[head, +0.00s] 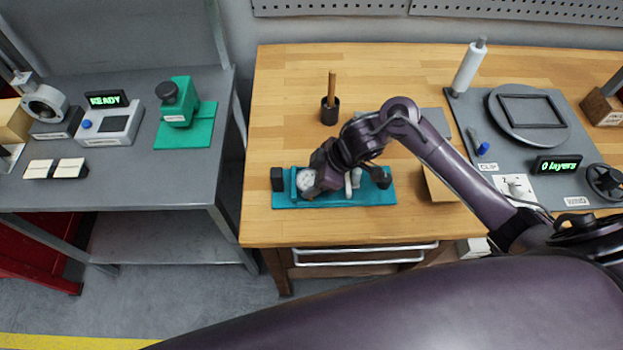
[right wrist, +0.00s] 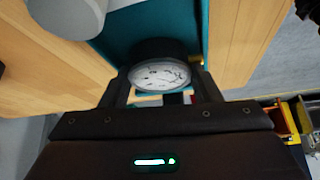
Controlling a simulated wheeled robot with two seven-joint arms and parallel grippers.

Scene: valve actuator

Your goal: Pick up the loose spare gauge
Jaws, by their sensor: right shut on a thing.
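The gauge (head: 306,177), with a round white dial and dark body, is at the left part of the teal tray (head: 345,203) on the wooden bench. My right gripper (head: 311,186) reaches down to it from the right. In the right wrist view the gauge dial (right wrist: 160,76) sits between the two fingers of my right gripper (right wrist: 162,88), which is shut on it. The teal tray (right wrist: 182,25) shows behind the gauge there. Whether the gauge touches the tray is hard to tell. My left gripper is not in view.
A black block (head: 278,179) stands at the tray's left end, and pale pieces (head: 353,179) lie right of the gripper. A black cup with a wooden stick (head: 330,112) stands behind. The bench's front left is clear. A grey table (head: 120,185) stands left, across a gap.

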